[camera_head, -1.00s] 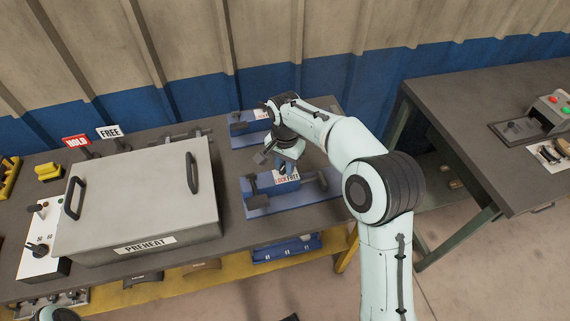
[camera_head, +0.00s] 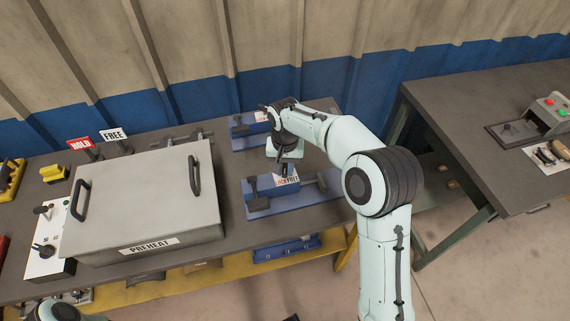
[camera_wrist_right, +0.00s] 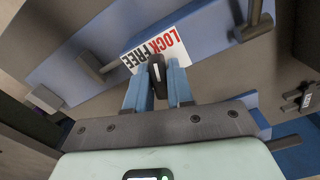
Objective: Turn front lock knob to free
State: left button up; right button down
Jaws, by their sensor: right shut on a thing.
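The front lock knob (camera_wrist_right: 157,88) is small and black with a white line. In the right wrist view it stands between the two blue fingers of my right gripper (camera_wrist_right: 158,92), which is shut on it. The knob's upper end lies near the FREE half of the white LOCK FREE label (camera_wrist_right: 155,46). In the head view my right gripper (camera_head: 287,170) points down at the front blue fixture (camera_head: 285,198), just behind its label, and hides the knob. My left gripper is not in view; only a bit of my left arm shows at the bottom left.
A grey PREHEAT box (camera_head: 140,205) with two black handles stands left of the fixture. A second blue fixture (camera_head: 245,130) sits behind, close to my right wrist. HOLD (camera_head: 80,144) and FREE (camera_head: 114,134) signs stand at the back left. A blue bin (camera_head: 285,248) is below the table.

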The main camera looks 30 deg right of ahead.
aim_at(285, 167)
jog(key=n+p, duration=0.2)
jog(key=n, duration=0.4)
jog(key=shift+r, duration=0.1)
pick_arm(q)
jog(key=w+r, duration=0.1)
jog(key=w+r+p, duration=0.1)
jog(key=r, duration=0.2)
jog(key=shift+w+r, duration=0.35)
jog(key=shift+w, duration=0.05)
pick_arm(e)
jog(key=n, duration=0.6)
jog(key=shift+n, duration=0.3)
pick_arm(q)
jog(key=shift+p, duration=0.3)
pick_arm(e)
jog(key=c, duration=1.1)
grip_release()
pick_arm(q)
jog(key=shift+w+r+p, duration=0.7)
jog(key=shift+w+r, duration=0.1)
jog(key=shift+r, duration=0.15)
pick_arm(e)
notch_tip(285, 167, up, 13)
jog(key=shift+r, duration=0.15)
